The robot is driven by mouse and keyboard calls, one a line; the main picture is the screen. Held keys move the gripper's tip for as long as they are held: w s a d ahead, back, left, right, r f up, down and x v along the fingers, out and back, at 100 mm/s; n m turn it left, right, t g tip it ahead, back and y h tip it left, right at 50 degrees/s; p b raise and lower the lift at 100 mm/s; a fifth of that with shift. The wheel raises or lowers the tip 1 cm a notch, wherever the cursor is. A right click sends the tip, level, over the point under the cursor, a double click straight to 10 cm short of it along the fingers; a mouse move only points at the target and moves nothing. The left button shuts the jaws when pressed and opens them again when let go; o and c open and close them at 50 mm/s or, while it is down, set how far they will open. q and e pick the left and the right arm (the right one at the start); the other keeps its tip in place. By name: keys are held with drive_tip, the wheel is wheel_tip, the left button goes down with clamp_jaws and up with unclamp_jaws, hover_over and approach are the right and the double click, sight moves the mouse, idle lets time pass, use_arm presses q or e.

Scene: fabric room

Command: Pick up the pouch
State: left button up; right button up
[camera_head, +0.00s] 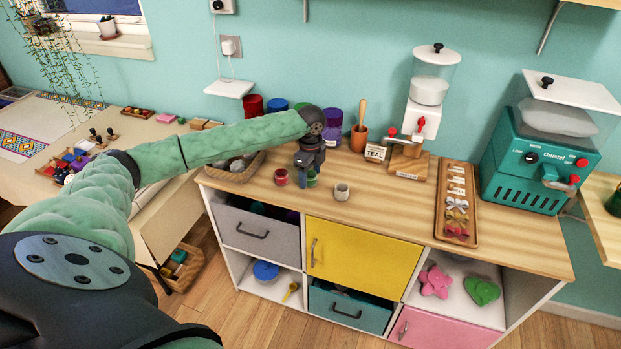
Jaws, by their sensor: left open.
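No thing in view can be told for certain as the pouch. A soft-looking pink thing (436,282) and a green thing (482,290) lie in the right open cubby of the cabinet; whether either is a pouch I cannot tell. My left arm reaches across from the left, and my left gripper (302,179) points down over the wooden cabinet top (375,193). It is open, between a small red jar (281,177) and a small green jar (312,178). Its fingertips are small and partly hard to make out. My right gripper is not in view.
A pale cup (342,191) stands just right of the gripper. Behind are larger coloured jars (332,127), a TEAL sign (375,152) and a white dispenser (431,90). A wooden tray (457,206) and a teal machine (540,150) stand right. The front middle top is clear.

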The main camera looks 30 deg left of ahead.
use_arm(q)
drive_tip(key=shift+f, duration=0.3)
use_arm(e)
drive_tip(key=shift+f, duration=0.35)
use_arm(q)
drive_tip(key=c, duration=1)
drive_tip(key=shift+c, duration=0.2)
drive_tip(key=shift+r, duration=0.15)
